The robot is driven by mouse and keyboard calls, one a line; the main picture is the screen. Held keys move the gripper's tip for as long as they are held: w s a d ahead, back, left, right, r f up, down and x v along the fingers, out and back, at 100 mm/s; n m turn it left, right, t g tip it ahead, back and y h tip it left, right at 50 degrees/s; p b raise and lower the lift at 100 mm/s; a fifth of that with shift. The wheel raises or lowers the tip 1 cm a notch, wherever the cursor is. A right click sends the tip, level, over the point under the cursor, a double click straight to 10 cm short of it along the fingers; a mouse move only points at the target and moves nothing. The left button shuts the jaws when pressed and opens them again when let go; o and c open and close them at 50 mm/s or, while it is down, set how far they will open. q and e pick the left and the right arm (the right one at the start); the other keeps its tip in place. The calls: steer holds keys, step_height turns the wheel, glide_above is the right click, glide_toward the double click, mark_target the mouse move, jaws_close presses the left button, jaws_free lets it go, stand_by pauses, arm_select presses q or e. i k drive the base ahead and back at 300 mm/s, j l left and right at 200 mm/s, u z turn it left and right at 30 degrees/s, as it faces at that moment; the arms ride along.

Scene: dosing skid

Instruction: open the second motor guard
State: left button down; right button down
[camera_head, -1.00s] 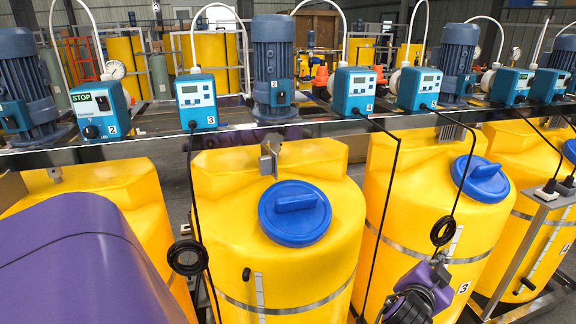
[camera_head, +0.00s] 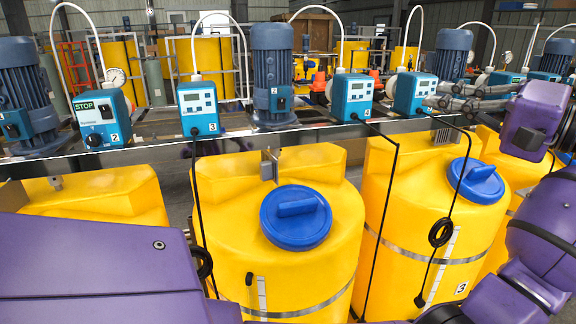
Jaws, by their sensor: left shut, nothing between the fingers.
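The second motor (camera_head: 272,70) is a ribbed dark-blue cylinder standing upright on the rail, centre left. A small blue box (camera_head: 279,99) marked 2 is on its front, and its front looks closed. I cannot tell whether this box is the guard. My left gripper (camera_head: 438,99) appears as grey metal fingers in front of the third motor's base, well to the right of the second motor and apart from it. Its fingers are shut and empty. Purple links of mine (camera_head: 528,115) stand right of it. I cannot make out my right gripper.
Blue pumps marked 2 (camera_head: 101,119), 3 (camera_head: 197,108) and 4 (camera_head: 352,97) line the metal rail (camera_head: 330,133). Yellow tanks with blue lids (camera_head: 296,216) stand below. Black cables hang in front. White hoses arch above the pumps.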

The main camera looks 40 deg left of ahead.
mark_target(268, 166)
steer(key=i+j, duration=0.1)
steer(key=j, duration=1.3)
